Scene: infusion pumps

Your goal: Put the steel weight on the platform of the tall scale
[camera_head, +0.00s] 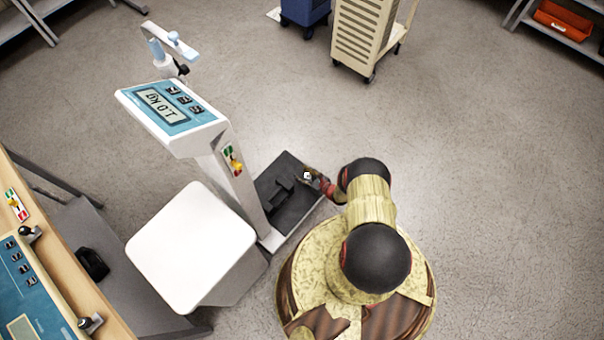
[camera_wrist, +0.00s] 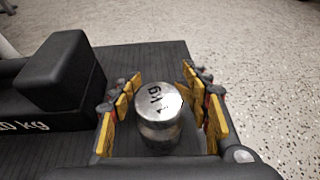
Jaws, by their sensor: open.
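The steel weight (camera_wrist: 158,112) is a shiny cylinder marked with kg. It stands upright between the two yellow-padded fingers of my gripper (camera_wrist: 164,100) in the wrist view. The fingers are open, with a gap visible on both sides of it. Beneath it is the black ribbed platform (camera_wrist: 133,58) of the tall scale (camera_head: 165,112). In the head view, the steel weight (camera_head: 307,175) shows as a small bright spot at my gripper (camera_head: 311,177), over the right part of the platform (camera_head: 292,209). Its base is partly hidden in the wrist view.
A black block weight (camera_wrist: 66,72) lettered in kg sits on the platform, left of my gripper. A white square-topped stand (camera_head: 190,245) is beside the column. A wooden-topped bench (camera_head: 75,275) is at the left. A beige cart (camera_head: 362,35) stands behind. The floor at right is clear.

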